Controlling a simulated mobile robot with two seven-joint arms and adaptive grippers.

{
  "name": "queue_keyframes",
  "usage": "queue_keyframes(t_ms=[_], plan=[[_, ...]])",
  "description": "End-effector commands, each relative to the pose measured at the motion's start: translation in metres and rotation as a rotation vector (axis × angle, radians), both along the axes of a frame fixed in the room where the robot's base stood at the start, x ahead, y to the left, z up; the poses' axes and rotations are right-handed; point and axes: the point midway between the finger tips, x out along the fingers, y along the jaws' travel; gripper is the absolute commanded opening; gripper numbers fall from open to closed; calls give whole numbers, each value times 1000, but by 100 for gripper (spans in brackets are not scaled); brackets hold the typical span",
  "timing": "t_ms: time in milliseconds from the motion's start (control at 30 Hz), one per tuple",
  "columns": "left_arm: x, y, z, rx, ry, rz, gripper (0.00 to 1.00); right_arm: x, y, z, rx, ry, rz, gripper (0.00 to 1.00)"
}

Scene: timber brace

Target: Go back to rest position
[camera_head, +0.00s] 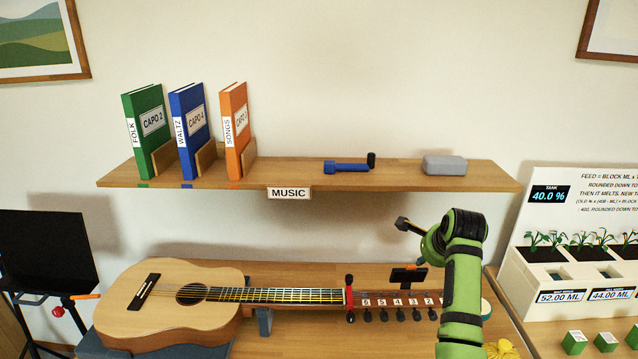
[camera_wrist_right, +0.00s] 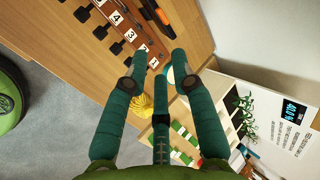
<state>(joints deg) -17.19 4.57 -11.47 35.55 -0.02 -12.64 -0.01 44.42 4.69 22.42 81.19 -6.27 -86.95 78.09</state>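My right arm (camera_head: 463,260) rises from the lower right in the head view, in front of the right end of the guitar's headstock. Its hand is mostly hidden behind the wrist in that view. In the right wrist view my right gripper (camera_wrist_right: 160,65) shows its green fingers spread apart, with nothing held between them. The fingers are over the table's edge, close to the headstock. My left gripper is in neither view.
A guitar (camera_head: 160,310) lies on the wooden table, its neck pointing right. A shelf (camera_head: 400,179) above holds three binders, a blue tool (camera_head: 345,167) and a grey block (camera_head: 444,165). A planter (camera_head: 570,275) stands right. A yellow item (camera_head: 500,349) lies near my arm.

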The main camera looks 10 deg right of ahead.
Motion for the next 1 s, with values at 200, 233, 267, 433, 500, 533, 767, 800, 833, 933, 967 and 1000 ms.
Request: queue_keyframes(t_ms=[200, 233, 267, 433, 500, 533, 767, 800, 833, 933, 967, 1000], plan=[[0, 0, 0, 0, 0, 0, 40, -39, 8, -48, -172, 90, 167, 26], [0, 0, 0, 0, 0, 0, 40, -49, 12, -59, -215, 113, 216, 26], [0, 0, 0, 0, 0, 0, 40, -60, 16, -70, -258, 137, 271, 26], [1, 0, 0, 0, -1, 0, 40, -134, 52, -125, -489, 267, 634, 26], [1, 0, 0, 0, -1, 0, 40, -168, 70, -144, -564, 311, 796, 26], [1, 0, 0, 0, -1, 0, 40, -183, 79, -151, -592, 327, 868, 26], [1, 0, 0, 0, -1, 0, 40, -273, 132, -177, -722, 381, 1290, 26], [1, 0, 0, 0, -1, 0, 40, -284, 138, -179, -732, 382, 1341, 26], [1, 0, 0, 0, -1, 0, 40, -292, 143, -179, -739, 382, 1376, 26], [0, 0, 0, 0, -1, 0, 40, -317, 156, -181, -757, 379, 1484, 26], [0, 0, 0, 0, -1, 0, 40, -324, 160, -181, -761, 378, 1514, 26], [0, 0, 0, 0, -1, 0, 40, -332, 165, -181, -767, 374, 1552, 26]])
